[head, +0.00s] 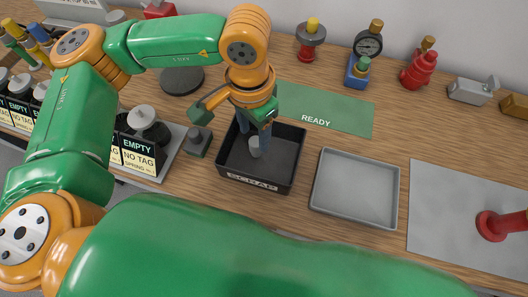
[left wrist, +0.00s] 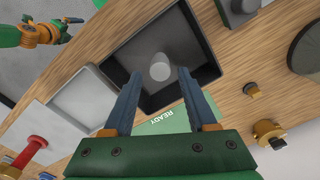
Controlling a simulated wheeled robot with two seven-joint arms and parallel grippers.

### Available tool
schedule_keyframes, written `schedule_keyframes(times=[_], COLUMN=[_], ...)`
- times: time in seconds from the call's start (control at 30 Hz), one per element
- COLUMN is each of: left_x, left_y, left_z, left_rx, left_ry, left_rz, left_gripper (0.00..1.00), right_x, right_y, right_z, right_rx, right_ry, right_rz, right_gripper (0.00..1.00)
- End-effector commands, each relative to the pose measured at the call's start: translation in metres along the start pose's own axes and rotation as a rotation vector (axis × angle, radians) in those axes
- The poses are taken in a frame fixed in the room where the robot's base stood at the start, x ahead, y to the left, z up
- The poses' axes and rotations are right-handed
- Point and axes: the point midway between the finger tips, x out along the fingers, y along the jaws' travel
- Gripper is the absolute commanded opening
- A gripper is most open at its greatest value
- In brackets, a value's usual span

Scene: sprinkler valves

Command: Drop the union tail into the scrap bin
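The black scrap bin (head: 293,178), labelled SCRAP, stands mid-table in the head view. It also shows in the left wrist view (left wrist: 208,50). The union tail, seemingly the small light-grey cylinder (head: 254,147), shows within the bin's outline. In the left wrist view the cylinder (left wrist: 160,68) lies between and just beyond the fingertips, with gaps on both sides. I cannot tell whether it rests on the bin floor. My left gripper (head: 254,133) points down over the bin with its blue fingers apart. My right gripper (left wrist: 70,20) is small at the left wrist view's upper left; its opening is unclear.
A grey tray (head: 357,208) stands right of the bin. A green READY mat (head: 345,115) lies behind it. A dark block-like fitting (head: 198,140) is close on the left. Several valves and gauges line the back. A grey mat (head: 440,215) lies at the right.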

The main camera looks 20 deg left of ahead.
Motion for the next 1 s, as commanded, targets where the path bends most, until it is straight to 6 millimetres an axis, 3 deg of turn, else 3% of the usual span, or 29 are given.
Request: schedule_keyframes(times=[0.33,0.7,1.0], left_x=[-0.002,-0.066,-0.071], left_y=[0.000,0.000,0.000], left_z=[0.000,-0.001,0.000], left_rx=[-0.001,-0.001,0.000], left_ry=[0.001,0.002,-0.001], left_rz=[-0.001,0.000,0.000], left_gripper=[0.71,0.71,0.71], right_x=[0.001,0.015,0.014], right_y=[-0.003,-0.003,-0.001], right_z=[0.000,0.001,0.001], right_rx=[0.001,0.000,-0.001], right_ry=[0.001,0.001,0.000], right_rz=[-0.004,-0.004,-0.002], right_gripper=[1.00,1.00,1.00])
